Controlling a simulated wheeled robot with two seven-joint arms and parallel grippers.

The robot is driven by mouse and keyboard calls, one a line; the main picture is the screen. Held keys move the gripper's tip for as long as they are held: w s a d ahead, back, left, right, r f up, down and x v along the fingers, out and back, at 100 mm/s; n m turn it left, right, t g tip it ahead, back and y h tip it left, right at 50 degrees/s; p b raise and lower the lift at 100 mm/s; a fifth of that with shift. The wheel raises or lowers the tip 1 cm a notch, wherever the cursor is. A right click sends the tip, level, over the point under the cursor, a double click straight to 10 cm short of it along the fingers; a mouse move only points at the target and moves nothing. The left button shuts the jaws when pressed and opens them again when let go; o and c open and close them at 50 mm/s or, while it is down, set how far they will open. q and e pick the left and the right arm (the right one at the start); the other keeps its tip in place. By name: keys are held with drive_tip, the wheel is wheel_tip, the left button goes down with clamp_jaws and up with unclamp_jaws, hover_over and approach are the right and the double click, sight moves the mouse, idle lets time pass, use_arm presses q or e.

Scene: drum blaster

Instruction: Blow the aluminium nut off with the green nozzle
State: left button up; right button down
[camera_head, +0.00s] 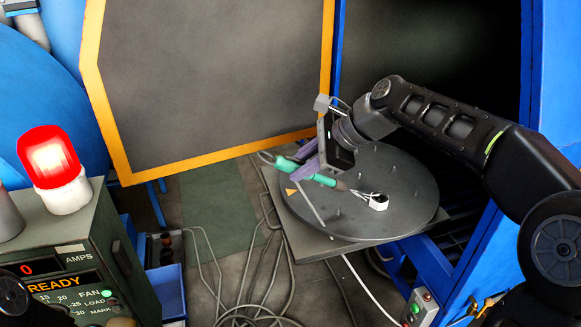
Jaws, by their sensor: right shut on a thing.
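My right gripper (308,165), with purple fingers, is shut on the green nozzle (325,180). It holds the nozzle at a slant above the round grey turntable (415,210), with the dark tip pointing right and slightly down. The small silvery aluminium nut (378,203) is on the turntable, just beyond the tip and apart from it. Thin pale streaks show between the tip and the nut. The fingers cover the middle of the nozzle. My left gripper is not in view.
An orange-edged door (210,80) stands open behind the turntable. A blue cabinet frame (505,240) is on the right. A control box (60,255) with a lit red lamp (52,165) stands at left. Loose cables (255,300) lie on the floor. Thin pins rise from the turntable.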

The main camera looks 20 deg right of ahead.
drive_tip(key=shift+d+f+b, duration=0.35)
drive_tip(key=shift+d+f, duration=0.1)
drive_tip(key=shift+d, duration=0.3)
drive_tip(key=shift+w+d+r+p, duration=0.1)
drive_tip(key=shift+w+d+p, duration=0.15)
drive_tip(key=shift+p, duration=0.2)
drive_tip(key=shift+w+d, duration=0.35)
idle(0.6)
wheel_tip(320, 180, up, 6)
drive_tip(key=p, duration=0.7)
